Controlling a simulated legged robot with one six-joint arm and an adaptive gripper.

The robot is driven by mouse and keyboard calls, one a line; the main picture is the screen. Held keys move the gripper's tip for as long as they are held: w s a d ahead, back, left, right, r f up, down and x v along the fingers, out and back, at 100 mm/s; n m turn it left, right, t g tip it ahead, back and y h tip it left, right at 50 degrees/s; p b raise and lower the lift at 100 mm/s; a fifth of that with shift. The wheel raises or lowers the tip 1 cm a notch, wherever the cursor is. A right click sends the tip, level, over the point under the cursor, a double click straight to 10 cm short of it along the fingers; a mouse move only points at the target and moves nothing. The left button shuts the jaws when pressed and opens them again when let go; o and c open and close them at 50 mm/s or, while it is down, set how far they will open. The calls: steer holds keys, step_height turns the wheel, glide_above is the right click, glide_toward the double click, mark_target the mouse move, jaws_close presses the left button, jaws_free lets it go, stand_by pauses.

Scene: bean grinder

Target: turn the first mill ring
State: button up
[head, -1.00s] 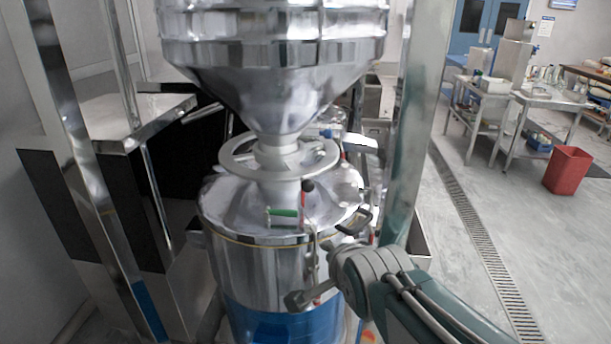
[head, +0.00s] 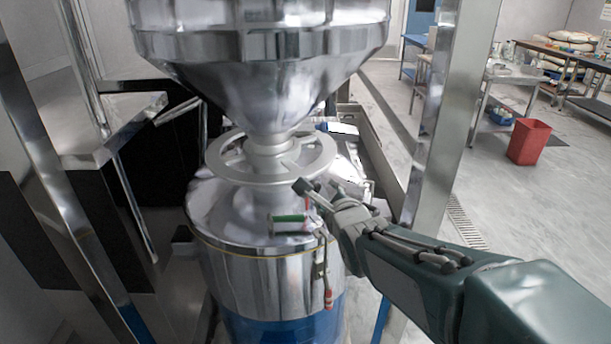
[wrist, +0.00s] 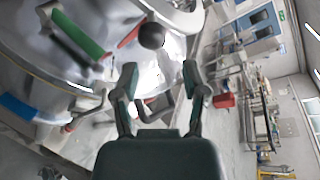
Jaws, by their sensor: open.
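The mill ring (head: 222,170) is a pale metal handwheel around the neck under the big steel hopper (head: 260,75). It sits level above the lid of the round mill body (head: 260,275). My gripper (head: 318,188) is at the ring's near right side, in front of the rim, and I cannot tell whether it touches it. In the wrist view the two fingers of my gripper (wrist: 162,80) are spread, with nothing held between them. A black ball knob (wrist: 151,37) shows just beyond the fingertips.
A green handle (head: 288,218) lies on the lid just below my gripper; it also shows in the wrist view (wrist: 80,35). A steel post (head: 440,130) stands to the right. A steel table (head: 110,130) is at left. Open floor lies right, with a red bin (head: 529,141).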

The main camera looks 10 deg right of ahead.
steer(key=w+a, duration=0.1)
steer(key=w, duration=0.1)
steer(key=w+a+f, duration=0.1)
steer(key=w, duration=0.1)
steer(key=w+a, duration=0.1)
steer(key=w, duration=0.1)
steer(key=shift+f, duration=0.35)
steer(key=shift+w+d+f, duration=0.2)
steer(key=shift+w+d, duration=0.3)
steer(key=shift+w, duration=0.3)
steer(key=shift+w+d, duration=0.3)
steer(key=shift+d, duration=0.15)
steer(key=shift+a, duration=0.35)
steer(key=c, duration=0.3)
steer(key=shift+a+f, duration=0.1)
jaws_close()
